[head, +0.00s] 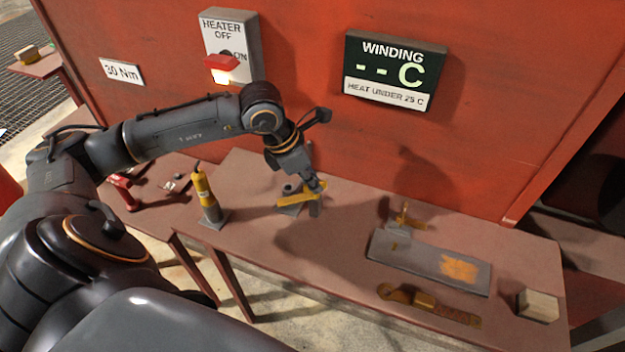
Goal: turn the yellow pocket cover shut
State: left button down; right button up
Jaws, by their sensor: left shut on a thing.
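The yellow pocket cover (291,200) appears as a yellow bar above a small grey base on the brown bench, in the middle of the head view. My left gripper (316,190) reaches down from above and is shut on the right end of the yellow cover. The fingers hide that end, and I cannot tell how far the cover is turned over its pocket. A small dark round part (288,188) shows just behind the bar. My right gripper is not in view.
A yellow tool (205,193) stands upright left of the cover. A grey plate (425,262), a brass bar (428,303) and a pale block (537,306) lie to the right. The red wall with a heater box (231,43) and winding display (392,70) rises behind.

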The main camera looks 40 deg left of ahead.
pick_arm(q)
jog(key=m+b, duration=0.3)
jog(key=shift+w+a+f+g+h, duration=0.1)
jog(key=shift+g+h, duration=0.3)
jog(key=shift+m+g+h+b, duration=0.35)
jog(key=shift+m+b, duration=0.35)
jog(key=shift+m, duration=0.5)
jog(key=shift+m+g+b, duration=0.45)
jog(key=shift+m+b, duration=0.05)
jog(key=shift+m, duration=0.6)
jog(key=shift+w, duration=0.1)
jog(key=c, duration=1.5)
grip_release()
jog(key=shift+o, duration=0.2)
jog(key=shift+a+r, duration=0.1)
jog(key=shift+r, duration=0.15)
jog(key=v, duration=1.1)
jog(key=shift+a+r, duration=0.2)
jog(key=shift+r, duration=0.15)
